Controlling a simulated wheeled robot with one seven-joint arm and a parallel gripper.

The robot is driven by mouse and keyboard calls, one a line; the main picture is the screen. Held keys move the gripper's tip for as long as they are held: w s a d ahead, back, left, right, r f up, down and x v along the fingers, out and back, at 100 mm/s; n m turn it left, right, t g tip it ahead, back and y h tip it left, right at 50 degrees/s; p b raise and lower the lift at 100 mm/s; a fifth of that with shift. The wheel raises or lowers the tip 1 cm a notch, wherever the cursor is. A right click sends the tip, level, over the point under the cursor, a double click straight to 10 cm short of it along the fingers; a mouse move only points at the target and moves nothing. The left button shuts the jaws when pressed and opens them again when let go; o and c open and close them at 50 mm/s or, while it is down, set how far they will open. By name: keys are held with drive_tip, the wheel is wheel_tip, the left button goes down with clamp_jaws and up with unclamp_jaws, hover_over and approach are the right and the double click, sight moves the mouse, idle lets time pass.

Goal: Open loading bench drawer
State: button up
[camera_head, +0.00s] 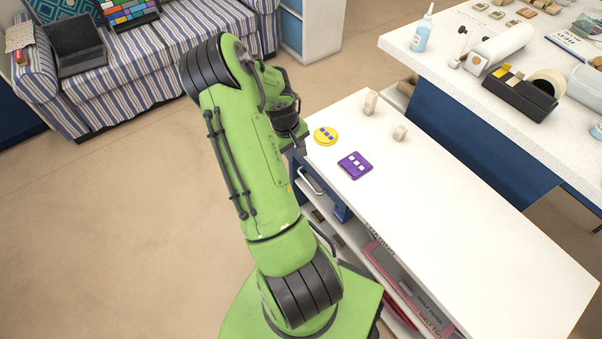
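The loading bench (450,230) has a white top and stands right of my green arm, with lettering along its front edge. Under the top at its far left end, a blue drawer front (342,213) shows in part, with a pale bar handle (312,182) beside my arm. My arm hides much of this front, and I cannot tell whether the drawer stands out from the bench. My gripper (297,137) is a dark shape behind my forearm, close to the bench's left edge above the handle. Its fingertips are not clear, and I see no contact with the handle.
On the bench top lie a yellow disc (326,136), a purple square tile (355,165) and two small beige blocks (370,102). Open shelves (385,270) below hold a pink item. A cluttered white table (460,85) stands behind right. A striped sofa (150,60) is far left; floor between is clear.

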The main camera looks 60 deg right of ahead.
sight(302, 175)
drive_tip(key=f+b, duration=0.1)
drive_tip(key=f, duration=0.3)
drive_tip(key=d+f+b, duration=0.1)
drive_tip(key=f, duration=0.4)
drive_tip(key=s+d+f+b, duration=0.1)
drive_tip(key=f, duration=0.3)
drive_tip(key=shift+d+f, duration=0.1)
drive_tip(key=shift+f, duration=0.05)
drive_tip(key=shift+c, duration=0.5)
clamp_jaws()
